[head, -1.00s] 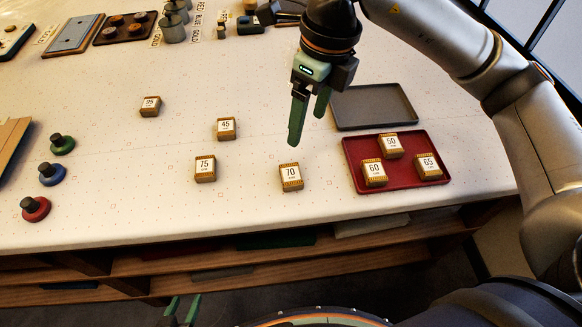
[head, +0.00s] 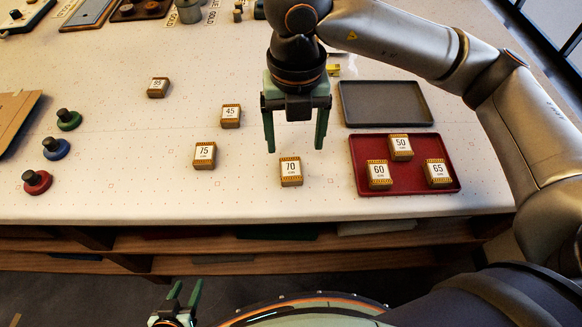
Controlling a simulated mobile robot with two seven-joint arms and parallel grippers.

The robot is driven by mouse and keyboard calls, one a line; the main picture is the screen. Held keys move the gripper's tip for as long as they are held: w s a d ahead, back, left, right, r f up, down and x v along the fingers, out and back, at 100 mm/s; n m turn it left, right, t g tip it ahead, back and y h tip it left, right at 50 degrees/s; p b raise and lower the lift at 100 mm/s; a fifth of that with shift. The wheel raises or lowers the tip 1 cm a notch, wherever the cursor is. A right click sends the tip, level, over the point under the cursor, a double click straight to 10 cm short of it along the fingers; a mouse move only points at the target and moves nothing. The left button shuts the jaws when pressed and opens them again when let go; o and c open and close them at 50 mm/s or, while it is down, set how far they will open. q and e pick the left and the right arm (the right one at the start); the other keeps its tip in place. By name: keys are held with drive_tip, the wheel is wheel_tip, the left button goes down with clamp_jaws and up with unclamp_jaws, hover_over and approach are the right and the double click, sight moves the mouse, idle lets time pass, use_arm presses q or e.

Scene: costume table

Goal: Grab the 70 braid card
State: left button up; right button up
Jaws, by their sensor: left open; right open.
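The 70 braid card (head: 291,172) is a small brown block with a white label, lying on the pale table near its front edge. My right gripper (head: 295,148) hangs just above and behind it, fingers pointing down. It is open and empty, with its green fingers spread wider than the card. My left gripper (head: 184,292) is low at the bottom of the view, in front of the table. It is open, its fingers apart and pointing up, with nothing between them.
Cards 75 (head: 204,155), 45 (head: 231,116) and 95 (head: 158,87) lie to the left. A red tray (head: 405,183) at right holds cards 50, 60 and 65. An empty grey tray (head: 386,104) is behind it. Weighted knobs (head: 37,182) stand at far left.

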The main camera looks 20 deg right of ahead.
sight(291, 169)
drive_tip(key=shift+s+a+f+p, duration=0.1)
drive_tip(key=shift+a+f, duration=0.05)
drive_tip(key=shift+f, duration=0.9)
drive_tip(key=shift+s+a+f+p, duration=0.1)
drive_tip(key=shift+f, duration=0.95)
drive_tip(key=shift+s+a+f+p, duration=0.1)
drive_tip(key=shift+a+f, duration=0.05)
drive_tip(key=shift+f, duration=0.9)
drive_tip(key=shift+c, duration=0.2)
clamp_jaws()
